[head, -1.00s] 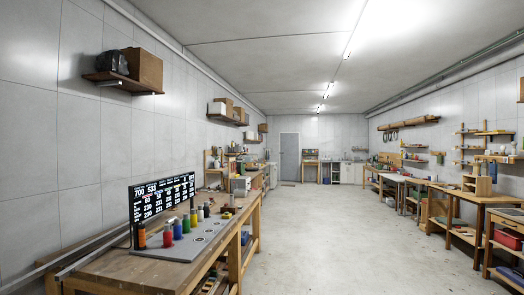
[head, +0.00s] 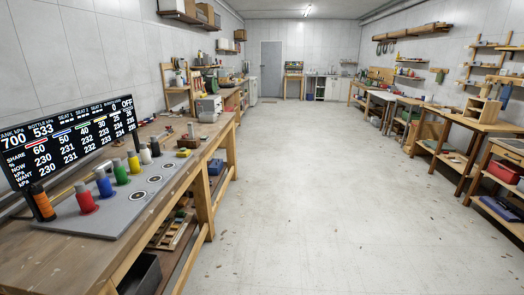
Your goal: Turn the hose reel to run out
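I cannot make out a hose reel or a coiled hose in the head view. Neither of my grippers shows. The nearest worktop is a long wooden bench (head: 95,262) on the left. A grey board (head: 125,208) lies on it with a row of coloured cylinders: orange (head: 42,203), red (head: 85,199), blue (head: 104,184), green (head: 120,172), white (head: 146,155) and others. Ringed round marks run along the board's front side. A black display (head: 70,143) with rows of numbers stands behind them.
Open concrete floor (head: 310,190) fills the middle. Wooden workbenches (head: 455,140) with tools and boxes line the right wall. A grey door (head: 271,70) is at the far end. A dark bin (head: 140,272) sits under the left bench.

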